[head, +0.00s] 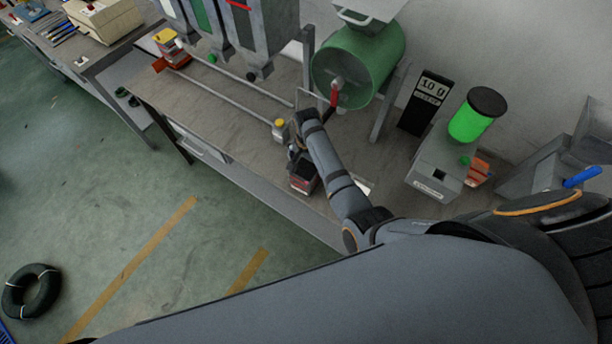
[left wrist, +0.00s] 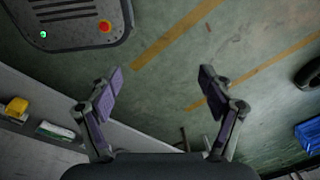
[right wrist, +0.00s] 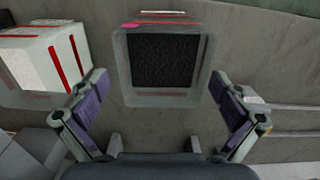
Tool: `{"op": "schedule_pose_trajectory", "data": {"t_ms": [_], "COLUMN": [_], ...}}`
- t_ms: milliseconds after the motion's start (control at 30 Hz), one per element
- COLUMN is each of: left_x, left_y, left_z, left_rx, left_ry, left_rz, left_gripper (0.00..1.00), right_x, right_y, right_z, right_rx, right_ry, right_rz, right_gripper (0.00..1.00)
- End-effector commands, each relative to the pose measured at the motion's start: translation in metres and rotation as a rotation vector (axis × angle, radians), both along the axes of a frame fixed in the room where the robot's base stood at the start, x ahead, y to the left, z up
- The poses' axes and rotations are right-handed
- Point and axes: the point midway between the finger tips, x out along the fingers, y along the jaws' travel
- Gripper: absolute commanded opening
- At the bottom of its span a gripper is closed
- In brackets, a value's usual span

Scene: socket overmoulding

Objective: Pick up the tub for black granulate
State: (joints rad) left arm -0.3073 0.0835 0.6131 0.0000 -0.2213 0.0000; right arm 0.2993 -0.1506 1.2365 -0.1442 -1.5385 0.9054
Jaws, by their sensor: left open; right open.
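The tub for black granulate (right wrist: 165,97) shows in the right wrist view as a squarish pale-walled container with dark grains inside and a pink mark on its far rim. My right gripper (right wrist: 160,86) is open, one finger to each side of the tub, with visible gaps. In the head view my right gripper (head: 297,150) is over the bench's front edge, by a small dark tub with red marks (head: 303,184), partly hidden by my arm. My left gripper (left wrist: 158,80) is open and empty above the green floor in the left wrist view; the head view does not show it.
A white box with red stripes (right wrist: 40,62) stands left of the tub in the right wrist view. On the bench (head: 225,125), a green drum (head: 362,62) and hoppers (head: 240,35) stand behind. A grey machine with a green jar (head: 470,122) stands to the right.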

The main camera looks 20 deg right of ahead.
Motion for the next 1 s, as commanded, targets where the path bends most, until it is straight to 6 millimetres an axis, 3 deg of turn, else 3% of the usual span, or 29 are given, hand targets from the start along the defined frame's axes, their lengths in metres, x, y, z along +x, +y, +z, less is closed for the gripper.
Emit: {"op": "schedule_pose_trajectory", "data": {"t_ms": [100,200,300,567,1000], "left_x": [0.016,0.022,0.019,0.011,0.009], "left_y": [-0.003,-0.003,-0.003,-0.004,-0.003], "left_z": [0.001,-0.02,-0.036,-0.035,-0.035], "left_rx": [-0.004,-0.004,-0.004,-0.005,-0.005], "left_ry": [-0.024,-0.034,-0.03,-0.017,-0.014], "left_rz": [0.0,0.0,0.0,0.0,0.001], "left_gripper": [0.81,0.81,0.81,0.81,0.81], "right_x": [0.0,0.002,0.002,0.002,0.001], "right_y": [0.001,0.003,0.003,0.003,0.003], "right_z": [-0.013,-0.039,-0.053,-0.05,-0.05], "right_rx": [0.0,0.0,0.001,0.001,0.0], "right_ry": [0.004,0.001,0.001,0.001,0.001], "right_rz": [0.0,0.0,0.0,0.0,0.0], "right_gripper": [1.0,1.0,1.0,1.0,0.4]}}
